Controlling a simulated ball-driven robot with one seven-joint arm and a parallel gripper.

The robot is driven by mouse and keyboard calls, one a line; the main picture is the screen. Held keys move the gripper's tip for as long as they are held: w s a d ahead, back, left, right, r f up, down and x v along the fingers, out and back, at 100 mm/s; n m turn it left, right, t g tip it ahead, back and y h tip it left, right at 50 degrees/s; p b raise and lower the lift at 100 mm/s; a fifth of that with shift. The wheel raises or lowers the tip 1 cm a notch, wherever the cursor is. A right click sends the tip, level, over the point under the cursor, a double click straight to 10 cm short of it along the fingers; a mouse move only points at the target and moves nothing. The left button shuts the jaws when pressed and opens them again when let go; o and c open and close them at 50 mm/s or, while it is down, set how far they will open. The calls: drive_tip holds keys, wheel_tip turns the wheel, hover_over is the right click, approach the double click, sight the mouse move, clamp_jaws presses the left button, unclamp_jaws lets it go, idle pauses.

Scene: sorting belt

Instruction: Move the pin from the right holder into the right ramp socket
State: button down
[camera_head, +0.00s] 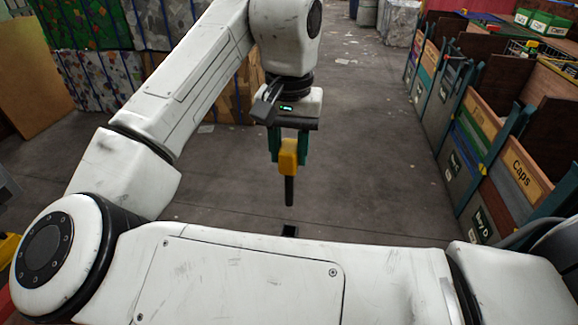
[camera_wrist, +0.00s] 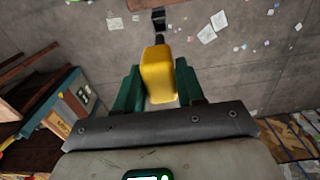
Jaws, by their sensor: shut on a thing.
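The pin (camera_head: 288,158) has a yellow block-shaped handle and a dark shaft that points down. My gripper (camera_head: 288,150) has green fingers and is shut on the yellow handle, holding the pin upright in the air. In the wrist view the pin (camera_wrist: 158,76) sits between the two green fingers, its dark shaft pointing away from the camera. I cannot make out the right holder or the right ramp socket for certain. A small dark piece (camera_head: 290,230) shows below the shaft, partly hidden behind my arm; I cannot tell what it is.
Sorting bins with labels, one reading Caps (camera_head: 525,172), line the right side. Bales of pressed waste (camera_head: 100,80) stand at the left back beside a brown board (camera_head: 30,75). The grey floor (camera_head: 370,150) in the middle is open, with scattered paper scraps.

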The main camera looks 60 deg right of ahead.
drive_tip(key=shift+r, duration=0.4)
wheel_tip(320, 180, up, 12)
drive_tip(key=p, duration=1.3)
drive_tip(key=shift+p, duration=0.3)
drive_tip(key=shift+s, duration=0.1)
idle(0.7)
